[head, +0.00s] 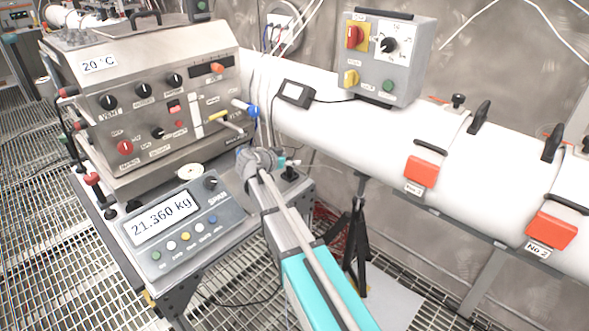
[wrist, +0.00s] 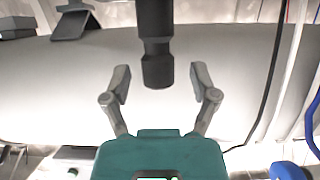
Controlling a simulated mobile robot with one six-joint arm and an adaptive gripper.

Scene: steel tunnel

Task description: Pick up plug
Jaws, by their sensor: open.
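A dark cylindrical piece with a narrower neck and wider end, which looks like the plug (wrist: 155,55), comes down from the top of the wrist view. Its lower end lies between the two grey fingers of my gripper (wrist: 160,82) in that picture. The fingers are spread, with a visible gap on each side of it. In the head view, my gripper (head: 262,160) is above the bench, just right of the scale. The arm and gripper hide much of that spot, and I cannot pick out the plug there for certain.
The scale (head: 170,222) reads 21.360 kg. A metal control panel (head: 150,100) with knobs stands behind it. A large white pipe (head: 330,125) runs along the wall, with a switch box (head: 385,55) above. A black tripod (head: 357,240) stands right of my arm. Cables hang behind my gripper.

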